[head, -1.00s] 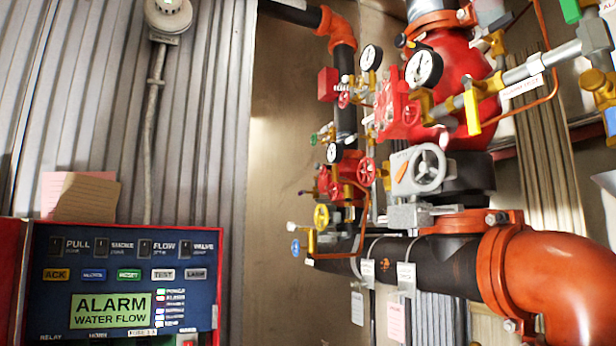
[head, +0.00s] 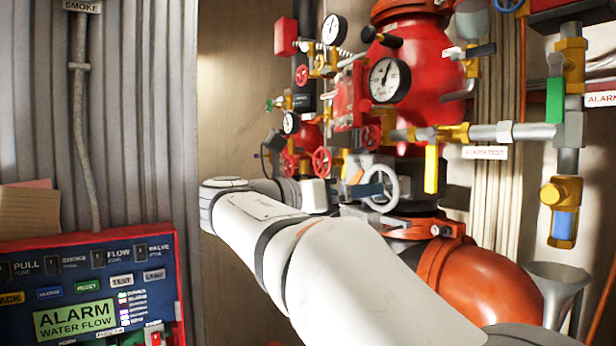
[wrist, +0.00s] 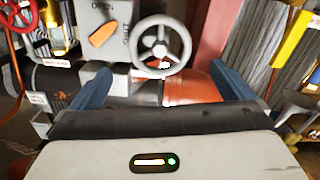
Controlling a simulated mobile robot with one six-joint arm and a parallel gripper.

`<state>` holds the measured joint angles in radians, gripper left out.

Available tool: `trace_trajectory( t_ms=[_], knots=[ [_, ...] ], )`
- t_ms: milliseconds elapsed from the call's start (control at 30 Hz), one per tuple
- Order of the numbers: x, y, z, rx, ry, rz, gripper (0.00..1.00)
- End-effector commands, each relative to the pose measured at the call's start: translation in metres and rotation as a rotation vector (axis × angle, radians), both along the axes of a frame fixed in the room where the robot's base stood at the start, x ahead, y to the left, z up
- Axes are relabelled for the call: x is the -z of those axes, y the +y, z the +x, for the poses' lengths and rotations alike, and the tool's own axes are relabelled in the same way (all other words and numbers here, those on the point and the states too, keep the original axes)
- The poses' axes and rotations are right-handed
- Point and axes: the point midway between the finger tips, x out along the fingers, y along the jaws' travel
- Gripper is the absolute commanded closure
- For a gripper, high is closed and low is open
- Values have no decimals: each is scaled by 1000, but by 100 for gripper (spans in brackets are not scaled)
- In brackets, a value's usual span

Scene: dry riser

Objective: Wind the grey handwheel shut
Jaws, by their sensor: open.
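The grey handwheel (head: 394,188) is partly covered by my gripper in the head view. In the wrist view the handwheel (wrist: 187,47) shows whole, with spokes and a round hub, just beyond and between my blue fingertips. My gripper (wrist: 159,86) is open and empty, with one finger to the lower left of the wheel and one to the lower right. I see no contact with the rim. Left of the wheel, a grey indicator plate (wrist: 88,14) reads OPEN at the top and SHUT along its right side. Its orange pointer (wrist: 103,34) lies diagonally.
Small red handwheels (head: 322,161) and gauges (head: 389,80) crowd the pipework around the wheel. A yellow lever (head: 431,169) hangs to its right. The large orange elbow pipe (head: 490,290) lies below right. The alarm panel (head: 75,320) is at lower left.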

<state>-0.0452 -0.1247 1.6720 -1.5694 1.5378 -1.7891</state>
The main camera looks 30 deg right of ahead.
Motion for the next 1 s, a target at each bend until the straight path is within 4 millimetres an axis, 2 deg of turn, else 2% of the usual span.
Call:
trace_trajectory(
  t_ms=[300,500,867,1000],
  knots=[
    [-1,-45,2,6,5,-3,0],
    [0,-68,5,3,4,-2,0],
    [1,-74,6,-1,2,-1,0],
    [1,-74,6,-1,2,-1,10]
  ],
)
